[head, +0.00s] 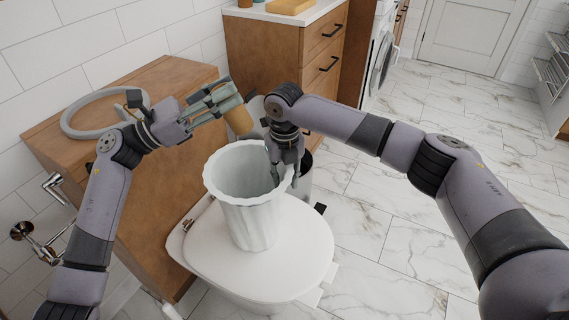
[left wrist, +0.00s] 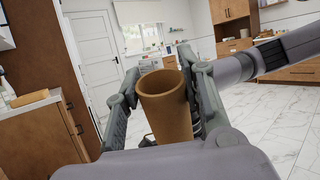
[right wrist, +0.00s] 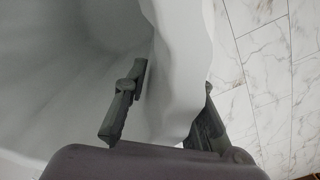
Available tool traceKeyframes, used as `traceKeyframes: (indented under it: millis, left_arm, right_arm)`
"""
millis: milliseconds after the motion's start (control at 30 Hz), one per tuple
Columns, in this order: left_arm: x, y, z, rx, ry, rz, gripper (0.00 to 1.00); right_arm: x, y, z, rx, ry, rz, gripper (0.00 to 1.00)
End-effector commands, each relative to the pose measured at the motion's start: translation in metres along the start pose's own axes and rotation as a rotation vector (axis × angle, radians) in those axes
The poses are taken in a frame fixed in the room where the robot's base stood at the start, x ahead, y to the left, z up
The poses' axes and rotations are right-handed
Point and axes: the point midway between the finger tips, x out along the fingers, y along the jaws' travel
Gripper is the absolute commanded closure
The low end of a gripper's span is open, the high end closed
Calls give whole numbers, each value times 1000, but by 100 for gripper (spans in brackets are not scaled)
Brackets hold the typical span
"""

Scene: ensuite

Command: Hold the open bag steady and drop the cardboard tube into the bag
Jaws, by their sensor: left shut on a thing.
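The open bag (head: 252,220), white with a wavy rim, stands upright on the closed toilet lid in the head view. The cardboard tube (head: 238,120) is brown and held by my left gripper (head: 226,108), above and behind the bag's opening. In the left wrist view the tube (left wrist: 166,105) sits between the two fingers, its open end showing. My right gripper (head: 281,168) is at the bag's right rim. In the right wrist view one finger is inside the bag (right wrist: 175,75) and the other outside. How firmly they grip the wall is unclear.
The toilet lid (head: 300,255) is under the bag. A drawer unit (head: 290,60) stands at the back. Marble floor (head: 400,190) is clear at right.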

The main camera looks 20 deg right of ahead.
Motion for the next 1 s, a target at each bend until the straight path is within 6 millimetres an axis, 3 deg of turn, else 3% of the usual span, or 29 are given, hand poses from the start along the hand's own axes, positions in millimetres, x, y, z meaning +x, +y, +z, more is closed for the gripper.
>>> traceKeyframes:
  millis: [200,467,833,1000]
  left_arm:
    - [0,0,0,0,0,0,75]
    - [0,0,0,0,0,0,75]
    - [0,0,0,0,0,0,75]
    - [0,0,0,0,0,0,75]
  right_arm:
    - [14,0,0,0,0,0,76]
    - [15,0,0,0,0,0,76]
    - [15,0,0,0,0,0,100]
    - [15,0,0,0,-1,0,100]
